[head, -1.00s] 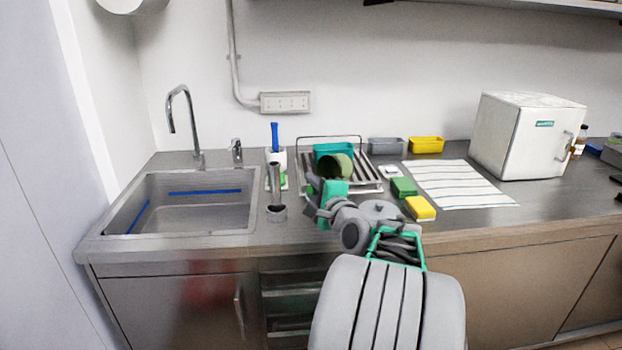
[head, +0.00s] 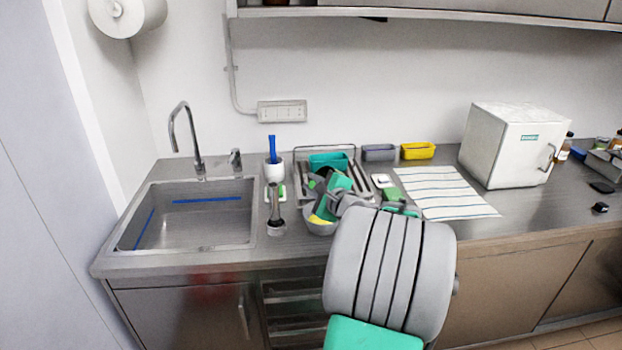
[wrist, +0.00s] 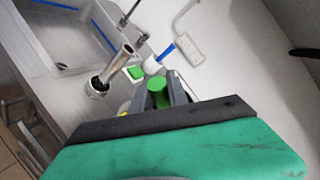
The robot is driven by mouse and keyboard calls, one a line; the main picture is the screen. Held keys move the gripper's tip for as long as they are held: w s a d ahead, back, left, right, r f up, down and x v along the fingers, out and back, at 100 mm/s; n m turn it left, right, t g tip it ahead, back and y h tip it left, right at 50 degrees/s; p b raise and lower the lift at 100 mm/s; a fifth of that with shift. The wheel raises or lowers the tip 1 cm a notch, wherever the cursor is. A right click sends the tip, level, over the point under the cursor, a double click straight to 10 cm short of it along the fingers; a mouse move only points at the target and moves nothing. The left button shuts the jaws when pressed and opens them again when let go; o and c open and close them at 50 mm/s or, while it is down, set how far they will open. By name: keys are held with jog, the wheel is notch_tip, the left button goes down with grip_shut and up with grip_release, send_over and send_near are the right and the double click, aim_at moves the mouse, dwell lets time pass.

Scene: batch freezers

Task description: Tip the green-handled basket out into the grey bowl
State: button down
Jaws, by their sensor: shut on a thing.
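In the wrist view my gripper (wrist: 160,98) is shut on a green handle (wrist: 157,86). In the head view my gripper (head: 322,190) is over the grey bowl (head: 326,231), which stands on the counter in front of the dish rack. The basket's body is mostly hidden behind my gripper and arm, and its tilt cannot be made out. Something yellow (head: 319,219) shows at the bowl, partly covered; whether it lies inside or hangs above is unclear.
The sink (head: 190,215) is at left. A metal cylinder (head: 275,205) and a white cup with a blue handle (head: 274,170) stand close left of the bowl. The dish rack (head: 352,172) is behind. A striped cloth (head: 445,190) and white box (head: 508,145) are at right.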

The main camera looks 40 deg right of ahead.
jog(key=w+d+r+m+g+y+p, duration=0.1)
jog(key=d+r+m+y+p, duration=0.4)
jog(key=d+r+m+p, duration=0.3)
jog(key=shift+d+r+g+p, duration=0.2)
jog(key=shift+d+g+p, duration=0.2)
jog(key=shift+d+p, duration=0.4)
jog(key=shift+a, duration=0.2)
dwell(0.4)
